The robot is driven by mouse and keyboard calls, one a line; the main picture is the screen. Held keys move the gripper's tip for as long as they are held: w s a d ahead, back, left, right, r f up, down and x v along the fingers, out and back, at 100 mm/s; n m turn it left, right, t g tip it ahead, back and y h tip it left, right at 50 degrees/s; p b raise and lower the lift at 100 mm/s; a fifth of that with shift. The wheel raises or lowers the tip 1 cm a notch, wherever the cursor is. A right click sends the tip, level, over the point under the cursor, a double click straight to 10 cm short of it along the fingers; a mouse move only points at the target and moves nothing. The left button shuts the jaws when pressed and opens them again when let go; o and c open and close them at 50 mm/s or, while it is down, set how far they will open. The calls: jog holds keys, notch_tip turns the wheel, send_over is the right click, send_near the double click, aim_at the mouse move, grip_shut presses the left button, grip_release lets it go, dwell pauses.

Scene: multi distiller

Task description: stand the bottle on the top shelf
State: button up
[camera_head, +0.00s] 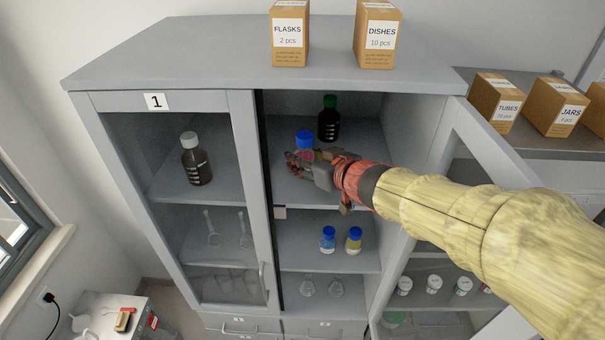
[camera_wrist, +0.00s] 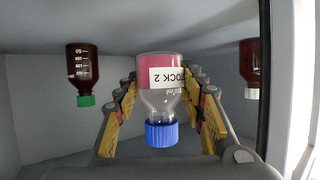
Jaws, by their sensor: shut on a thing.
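The bottle (camera_head: 304,141) has a blue cap and pink contents. It is upright in the open right half of the cabinet, at the top shelf (camera_head: 290,187). In the wrist view, which is upside down, the bottle (camera_wrist: 159,100) shows a white label ending in "TOCK 2". My gripper (camera_head: 303,160) is shut on the bottle, with yellow-padded fingers on both sides of it. The fingers hide its lower part in the head view. I cannot tell whether its base touches the shelf.
A dark bottle with a green cap (camera_head: 328,119) stands behind on the same shelf. A dark white-capped bottle (camera_head: 196,160) is behind the left glass door. The open right door (camera_head: 497,150) is beside my arm.

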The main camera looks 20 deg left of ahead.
aim_at(303, 181)
jog(key=shift+w+a+f, duration=0.2)
jog(key=shift+w+f, duration=0.15)
jog(key=shift+f, duration=0.1)
jog(key=shift+w+a+f, duration=0.2)
jog(key=shift+w+f, duration=0.15)
jog(key=shift+f, duration=0.1)
jog(key=shift+w+f+b, duration=0.1)
jog(key=shift+f+b, duration=0.45)
jog(key=shift+f, duration=1.05)
jog(key=shift+a, duration=0.1)
jog(key=shift+f, duration=0.2)
jog(key=o, duration=1.3)
jog(key=shift+r, duration=0.1)
